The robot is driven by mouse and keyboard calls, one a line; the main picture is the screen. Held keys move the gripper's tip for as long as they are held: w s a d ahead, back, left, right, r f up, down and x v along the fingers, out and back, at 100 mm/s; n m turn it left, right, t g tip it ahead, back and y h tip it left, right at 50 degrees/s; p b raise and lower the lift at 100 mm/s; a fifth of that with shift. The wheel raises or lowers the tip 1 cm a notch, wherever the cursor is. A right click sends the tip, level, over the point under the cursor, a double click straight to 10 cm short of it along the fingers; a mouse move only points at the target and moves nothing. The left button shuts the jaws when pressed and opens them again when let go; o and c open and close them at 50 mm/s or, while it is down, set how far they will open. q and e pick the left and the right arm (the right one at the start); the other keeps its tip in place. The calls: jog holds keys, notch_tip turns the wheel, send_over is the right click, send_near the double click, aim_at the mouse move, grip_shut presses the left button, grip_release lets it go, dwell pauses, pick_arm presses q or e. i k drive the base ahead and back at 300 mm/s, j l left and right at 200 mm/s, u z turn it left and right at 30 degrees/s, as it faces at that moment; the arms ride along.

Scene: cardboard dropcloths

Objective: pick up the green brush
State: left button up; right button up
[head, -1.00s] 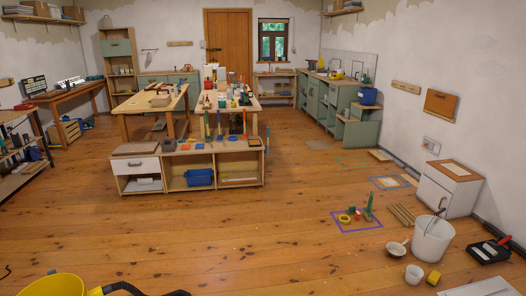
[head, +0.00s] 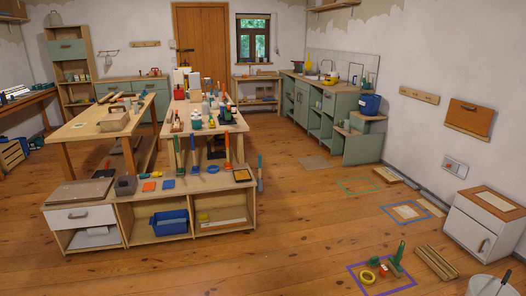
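A green upright item with a long handle (head: 399,252), which looks like a green brush, is on the floor at the lower right of the head view. It stands inside or at the edge of a purple taped square (head: 357,274). Close to it are a yellow ring (head: 367,277) and a small red item (head: 384,270). It is too small to make out the bristles. Neither of my grippers shows in the head view.
A white cabinet (head: 476,228), wooden slats (head: 437,263) and a white bucket (head: 490,286) lie right of the square. Open wooden floor (head: 290,235) lies between.

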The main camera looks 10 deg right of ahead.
aim_at(393, 264)
jog(key=i+l+z, duration=0.15)
jog(key=i+z, duration=0.85)
jog(key=i+j+z, duration=0.3)
jog(key=z, duration=0.2)
jog(key=i+l+z, duration=0.15)
jog(key=i+z, duration=0.3)
jog(key=i, duration=0.15)
jog(key=i+z, duration=0.45)
jog(key=i+j, duration=0.05)
jog(key=i, duration=0.05)
